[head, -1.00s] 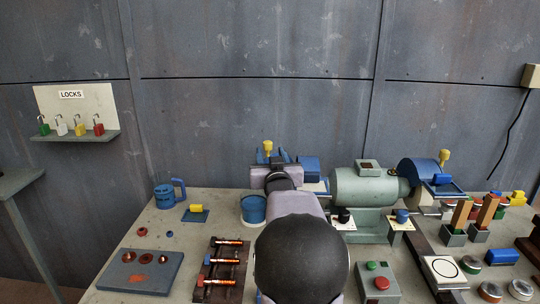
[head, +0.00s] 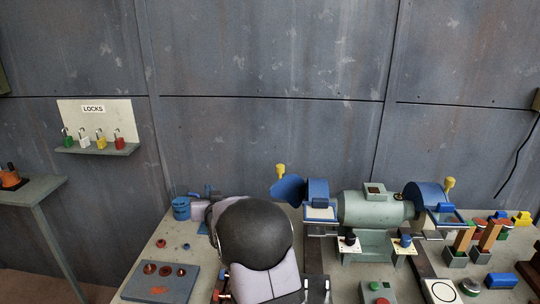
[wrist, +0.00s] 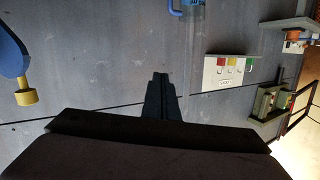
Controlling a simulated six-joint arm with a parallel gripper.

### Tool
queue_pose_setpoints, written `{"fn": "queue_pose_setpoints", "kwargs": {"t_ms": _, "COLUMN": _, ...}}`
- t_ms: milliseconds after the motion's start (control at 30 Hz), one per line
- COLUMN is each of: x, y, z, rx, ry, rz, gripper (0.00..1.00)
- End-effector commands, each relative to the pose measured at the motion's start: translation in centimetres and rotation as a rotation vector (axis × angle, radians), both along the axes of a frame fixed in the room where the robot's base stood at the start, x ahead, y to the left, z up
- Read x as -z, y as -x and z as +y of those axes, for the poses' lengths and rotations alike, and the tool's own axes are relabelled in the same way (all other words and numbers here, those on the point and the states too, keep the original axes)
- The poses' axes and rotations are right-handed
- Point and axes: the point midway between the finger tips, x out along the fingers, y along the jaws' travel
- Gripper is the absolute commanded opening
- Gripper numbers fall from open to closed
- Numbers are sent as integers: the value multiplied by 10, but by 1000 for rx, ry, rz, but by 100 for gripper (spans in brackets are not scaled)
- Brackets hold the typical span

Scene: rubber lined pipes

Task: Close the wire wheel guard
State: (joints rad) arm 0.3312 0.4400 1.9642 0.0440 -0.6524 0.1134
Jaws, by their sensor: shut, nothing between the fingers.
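The grinder (head: 377,208) stands on the bench. At its left end is a blue wheel housing (head: 317,190). A blue rounded guard plate (head: 287,187) with a yellow knob (head: 281,169) stands swung out to the left of that housing, with a gap between. In the wrist view the blue plate (wrist: 10,52) and its yellow knob (wrist: 27,97) show at the left edge. My gripper (wrist: 160,78) is shut and empty, apart from the guard. In the head view it is left of the guard, largely hidden behind my arm.
A blue mug (head: 181,208) stands at the bench's back left, close to my gripper in the head view. The right wheel's blue cover (head: 423,195) has its own yellow knob. A locks board (head: 95,122) hangs on the wall.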

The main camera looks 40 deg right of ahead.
Motion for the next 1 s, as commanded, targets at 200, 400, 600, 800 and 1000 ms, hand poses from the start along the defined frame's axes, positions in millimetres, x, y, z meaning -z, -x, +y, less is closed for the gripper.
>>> {"fn": "queue_pose_setpoints", "kwargs": {"t_ms": 200, "x": 7, "y": 9, "z": -19, "rx": 117, "ry": 226, "rz": 73, "gripper": 0}}
{"fn": "queue_pose_setpoints", "kwargs": {"t_ms": 400, "x": 0, "y": 32, "z": -56, "rx": 240, "ry": 529, "rz": 217, "gripper": 0}}
{"fn": "queue_pose_setpoints", "kwargs": {"t_ms": 600, "x": -10, "y": 57, "z": -83, "rx": 324, "ry": 844, "rz": 437, "gripper": 0}}
{"fn": "queue_pose_setpoints", "kwargs": {"t_ms": 800, "x": -20, "y": 73, "z": -97, "rx": 340, "ry": 1145, "rz": 683, "gripper": 0}}
{"fn": "queue_pose_setpoints", "kwargs": {"t_ms": 1000, "x": -26, "y": 76, "z": -99, "rx": 300, "ry": 1364, "rz": 851, "gripper": 0}}
